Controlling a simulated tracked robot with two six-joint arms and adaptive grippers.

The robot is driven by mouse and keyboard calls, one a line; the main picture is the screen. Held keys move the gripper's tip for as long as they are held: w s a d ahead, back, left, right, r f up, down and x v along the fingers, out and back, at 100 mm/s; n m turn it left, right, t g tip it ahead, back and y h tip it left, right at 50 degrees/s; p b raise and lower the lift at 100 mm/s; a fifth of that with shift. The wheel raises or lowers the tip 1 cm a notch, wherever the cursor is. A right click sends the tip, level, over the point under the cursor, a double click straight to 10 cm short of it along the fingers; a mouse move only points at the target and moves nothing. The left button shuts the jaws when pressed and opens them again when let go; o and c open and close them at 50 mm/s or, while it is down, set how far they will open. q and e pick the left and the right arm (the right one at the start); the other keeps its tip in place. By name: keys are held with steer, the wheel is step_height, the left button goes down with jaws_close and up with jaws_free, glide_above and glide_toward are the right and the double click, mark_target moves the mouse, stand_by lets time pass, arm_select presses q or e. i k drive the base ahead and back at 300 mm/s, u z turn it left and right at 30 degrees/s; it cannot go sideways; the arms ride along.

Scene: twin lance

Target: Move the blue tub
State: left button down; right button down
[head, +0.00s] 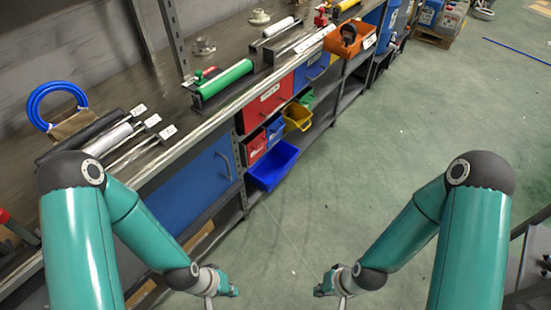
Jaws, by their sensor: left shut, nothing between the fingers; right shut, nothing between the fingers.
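A blue tub (274,167) sticks out from the lower shelf of the workbench, near the middle of the head view. It is an open-topped bin and looks empty. My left gripper (234,292) is shut and empty, low in the picture, in front of the tub and apart from it. My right gripper (320,291) is shut and empty, a little to the right at about the same height, also apart from the tub.
The workbench (150,95) runs along the left with tools on top. A yellow bin (299,117) and a smaller blue bin (275,130) sit near the tub. An orange bin (340,45) is further back.

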mark_target(267, 172)
steer(key=z, duration=0.7)
steer(key=i, duration=0.1)
steer(key=u, duration=0.8)
steer(key=k, duration=0.4)
steer(key=z, duration=1.1)
steer(key=i, duration=1.25)
steer(key=z, duration=0.35)
steer(key=i, duration=0.7)
steer(key=u, duration=1.8)
